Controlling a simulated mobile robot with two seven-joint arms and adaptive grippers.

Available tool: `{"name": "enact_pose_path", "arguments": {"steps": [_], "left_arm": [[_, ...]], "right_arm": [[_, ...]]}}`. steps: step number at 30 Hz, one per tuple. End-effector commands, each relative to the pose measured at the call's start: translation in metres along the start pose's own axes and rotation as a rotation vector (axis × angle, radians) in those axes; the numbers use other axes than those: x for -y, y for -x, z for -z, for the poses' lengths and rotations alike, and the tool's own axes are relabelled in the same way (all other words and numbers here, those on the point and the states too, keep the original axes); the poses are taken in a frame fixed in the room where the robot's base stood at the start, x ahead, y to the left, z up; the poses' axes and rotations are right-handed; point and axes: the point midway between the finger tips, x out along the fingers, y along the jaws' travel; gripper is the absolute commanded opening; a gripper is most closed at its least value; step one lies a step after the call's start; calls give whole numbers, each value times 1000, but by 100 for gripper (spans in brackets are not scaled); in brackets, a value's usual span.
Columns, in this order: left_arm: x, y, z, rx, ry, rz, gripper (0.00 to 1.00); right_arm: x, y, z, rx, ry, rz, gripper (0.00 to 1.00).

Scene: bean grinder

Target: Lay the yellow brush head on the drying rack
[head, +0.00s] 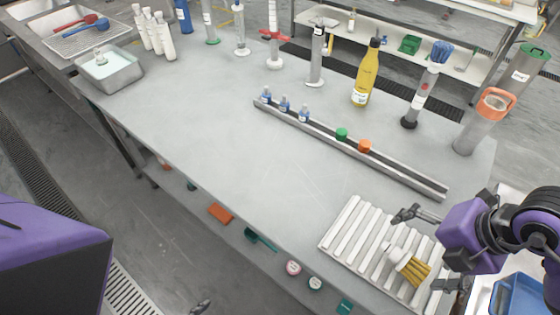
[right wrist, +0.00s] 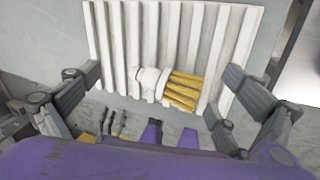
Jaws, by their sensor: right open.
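The yellow brush head (head: 413,267) has a white base and yellow bristles. It lies on the white ribbed drying rack (head: 337,232) at the table's near right corner. In the right wrist view the brush head (right wrist: 170,87) rests across the ribs of the rack (right wrist: 150,20), bristles to the right. My right gripper (head: 432,250) is open, with its fingers apart on either side of the brush head. In the right wrist view both fingers of the right gripper (right wrist: 163,82) stand clear of it. Only a small dark tip of my left gripper (head: 201,306) shows at the bottom edge.
A grey rail (head: 395,172) with small bottles and caps runs behind the rack. A yellow bottle (head: 366,78) and a cylinder with an orange rim (head: 480,125) stand farther back. The table's middle is clear. A shelf under the near edge holds an orange block (head: 220,213).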

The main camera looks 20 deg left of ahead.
Motion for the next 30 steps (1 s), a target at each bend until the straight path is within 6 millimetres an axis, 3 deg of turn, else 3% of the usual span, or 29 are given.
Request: {"name": "enact_pose_path", "arguments": {"steps": [6,13,20,27,30], "left_arm": [[-1,0,9,-15,1,-2,56],[-1,0,14,-22,2,-2,56],[-1,0,16,-25,2,-3,56],[-2,-1,16,-26,2,-4,56],[-2,-2,20,-32,1,-5,56]], "right_arm": [[-1,51,-1,6,3,0,99],[-1,90,-1,4,1,-1,99],[0,102,0,0,0,0,99],[0,101,0,-1,0,0,99],[-5,96,10,-42,4,-32,99]]}}
